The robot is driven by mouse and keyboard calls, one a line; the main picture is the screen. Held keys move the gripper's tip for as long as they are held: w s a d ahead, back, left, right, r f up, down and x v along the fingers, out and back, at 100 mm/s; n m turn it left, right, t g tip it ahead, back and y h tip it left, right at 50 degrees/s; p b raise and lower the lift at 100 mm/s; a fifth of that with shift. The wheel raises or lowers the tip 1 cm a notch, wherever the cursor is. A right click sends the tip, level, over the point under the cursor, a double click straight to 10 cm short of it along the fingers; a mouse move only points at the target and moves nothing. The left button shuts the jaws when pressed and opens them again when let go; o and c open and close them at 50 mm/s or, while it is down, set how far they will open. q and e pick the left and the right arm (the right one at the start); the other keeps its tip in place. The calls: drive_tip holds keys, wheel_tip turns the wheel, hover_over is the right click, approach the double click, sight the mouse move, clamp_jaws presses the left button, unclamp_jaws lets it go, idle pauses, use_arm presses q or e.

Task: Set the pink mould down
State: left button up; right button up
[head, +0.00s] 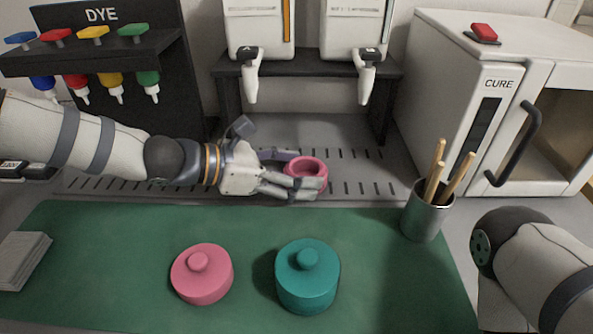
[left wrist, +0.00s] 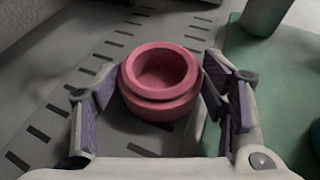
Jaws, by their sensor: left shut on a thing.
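The pink mould (head: 306,172) is an open, round cup without a lid, with an empty-looking hollow. My left gripper (head: 297,176) is shut on it, one finger on either side, over the slotted grey metal surface (head: 351,187) behind the green mat. In the left wrist view the mould (left wrist: 158,82) sits upright between the purple finger pads (left wrist: 160,92). I cannot tell whether its base touches the surface. A pink lid (head: 202,275) with a knob lies on the mat. My right gripper is out of view; only part of that arm shows.
On the green mat (head: 120,235) stand a teal lidded pot (head: 307,280) and a metal cup of wooden sticks (head: 425,215). Two white dispensers (head: 259,30) hang on a black stand behind. A dye rack (head: 100,60) is left, the cure oven (head: 480,80) right.

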use_arm(q)
drive_tip(key=shift+f, duration=0.15)
drive_tip(key=o, duration=1.2)
drive_tip(key=shift+o, duration=0.2)
drive_tip(key=v, duration=0.4)
drive_tip(key=p+v, duration=0.1)
drive_tip(key=v, duration=0.3)
drive_tip(key=r+p+v, duration=0.1)
drive_tip(key=v, duration=0.2)
drive_tip(key=shift+s+a+r, duration=0.1)
drive_tip(key=shift+a, duration=0.25)
drive_tip(key=shift+s, duration=0.1)
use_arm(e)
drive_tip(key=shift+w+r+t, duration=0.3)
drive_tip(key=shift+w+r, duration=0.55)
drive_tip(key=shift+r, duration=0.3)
